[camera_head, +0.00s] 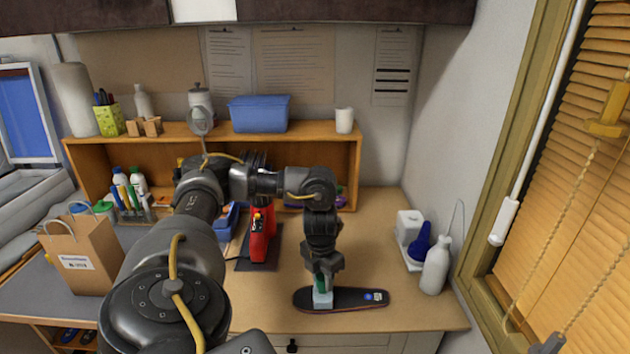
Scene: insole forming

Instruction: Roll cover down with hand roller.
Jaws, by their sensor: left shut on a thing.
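A dark insole with its cover (350,299) lies flat on the wooden worktop, its long side running left to right. A small blue and white mark shows at its right end. My left gripper (322,276) points down above the left half of the insole. It is shut on the hand roller (322,299), which has a green handle part and a pale blue-white lower part. The roller's lower end appears to rest on the cover; exact contact is hard to tell. My right gripper is not in view.
A red device (262,238) stands behind and left on a dark mat. A white bottle (436,265) and a blue-and-white item (419,242) stand at the right by the wall. A paper bag (80,255) stands at the left. The worktop (395,315) beside the insole is clear.

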